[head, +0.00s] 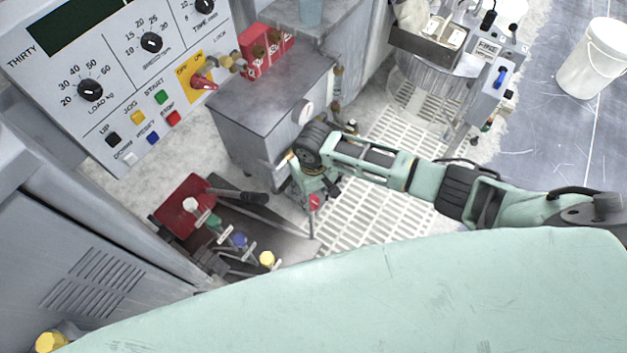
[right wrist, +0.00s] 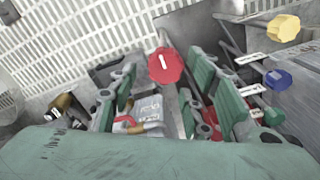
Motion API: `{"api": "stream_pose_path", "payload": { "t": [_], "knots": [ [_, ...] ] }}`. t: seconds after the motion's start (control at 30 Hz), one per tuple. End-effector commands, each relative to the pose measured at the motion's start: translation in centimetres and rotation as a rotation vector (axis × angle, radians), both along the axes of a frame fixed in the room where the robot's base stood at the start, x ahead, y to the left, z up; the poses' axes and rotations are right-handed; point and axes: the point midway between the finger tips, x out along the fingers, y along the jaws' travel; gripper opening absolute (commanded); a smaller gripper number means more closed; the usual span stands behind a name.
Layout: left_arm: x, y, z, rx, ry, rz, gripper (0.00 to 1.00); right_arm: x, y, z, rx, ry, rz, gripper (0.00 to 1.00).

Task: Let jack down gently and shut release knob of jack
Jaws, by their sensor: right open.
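A red knob (head: 314,201) with a white mark on its face stands low beside the small grey cabinet. My right gripper (head: 312,190) is just above it, pointing down. In the right wrist view the red knob (right wrist: 164,66) shows between the spread green fingers of my right gripper (right wrist: 166,78). The gripper is open; I cannot tell whether a finger touches the knob. A red body with a black-ended lever (head: 185,205), which may be the jack, sits on the floor left of the gripper. The load above it is not clearly shown. My left gripper is not in view.
Knobs in green, blue (head: 239,240) and yellow (head: 266,259) stand in a row close by. The grey cabinet (head: 265,90) is behind the gripper. A control panel (head: 130,75) is at upper left. White floor grating (head: 375,205) lies to the right, with a white bucket (head: 594,60) beyond.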

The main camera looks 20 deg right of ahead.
Motion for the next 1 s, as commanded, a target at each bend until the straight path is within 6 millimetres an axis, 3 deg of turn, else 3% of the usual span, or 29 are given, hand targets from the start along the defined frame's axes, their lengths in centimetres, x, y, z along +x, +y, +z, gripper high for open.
{"api": "stream_pose_path", "payload": {
  "t": [0.2,0.4,0.6,1.0],
  "knots": [
    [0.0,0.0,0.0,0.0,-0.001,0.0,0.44,0.2,-0.1,5.0,0.002,-0.007,-0.001,0.44],
    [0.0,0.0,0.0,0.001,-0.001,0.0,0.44,0.2,-0.1,8.2,0.001,-0.007,-0.002,0.44],
    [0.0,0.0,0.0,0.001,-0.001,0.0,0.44,0.2,-0.1,9.4,0.0,-0.006,-0.003,0.44],
    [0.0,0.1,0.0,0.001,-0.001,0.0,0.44,0.2,-0.1,9.4,0.0,-0.005,-0.003,0.44]
  ]
}}
